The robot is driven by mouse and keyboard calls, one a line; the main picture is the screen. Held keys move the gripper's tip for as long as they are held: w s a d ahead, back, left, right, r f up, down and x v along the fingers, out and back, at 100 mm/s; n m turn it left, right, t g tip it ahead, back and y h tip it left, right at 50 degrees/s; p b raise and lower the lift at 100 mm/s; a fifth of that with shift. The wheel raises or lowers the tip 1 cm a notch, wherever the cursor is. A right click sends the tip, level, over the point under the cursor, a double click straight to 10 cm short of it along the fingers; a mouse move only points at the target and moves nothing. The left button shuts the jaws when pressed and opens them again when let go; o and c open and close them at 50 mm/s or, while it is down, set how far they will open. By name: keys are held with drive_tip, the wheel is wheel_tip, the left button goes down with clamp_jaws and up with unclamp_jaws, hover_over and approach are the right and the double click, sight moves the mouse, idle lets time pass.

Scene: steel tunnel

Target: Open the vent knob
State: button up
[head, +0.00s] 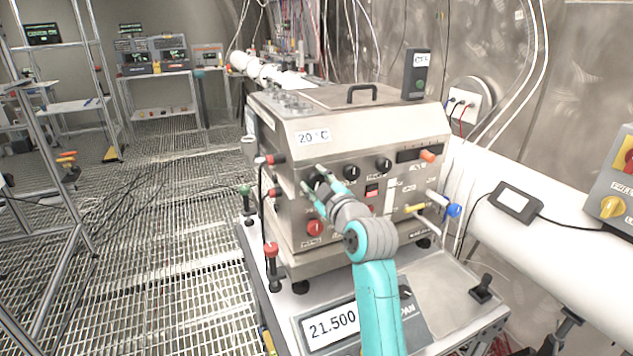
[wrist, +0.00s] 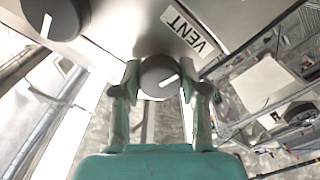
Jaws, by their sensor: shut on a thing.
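The vent knob (wrist: 158,76) is a dark round knob with a white pointer line, beside a label reading VENT (wrist: 190,30) in the wrist view. The pointer lies at a slant to the label. My gripper (wrist: 160,90) has one finger on each side of the knob and is shut on it. In the head view my gripper (head: 314,180) reaches the left part of the steel machine's front panel (head: 290,215). There the fingers and wrist largely hide the vent knob.
Two black knobs (head: 352,172) (head: 384,165) sit right of my gripper, and a red knob (head: 315,228) sits below it. A yellow-handled valve (head: 415,208) and a blue-tipped lever (head: 453,210) stick out at the right. Another dark knob (wrist: 55,15) shows at upper left in the wrist view.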

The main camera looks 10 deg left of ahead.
drive_tip(key=shift+f, duration=0.1)
idle(0.3)
drive_tip(key=o, duration=1.1)
drive_tip(key=shift+o, duration=0.2)
drive_tip(key=v, duration=1.2)
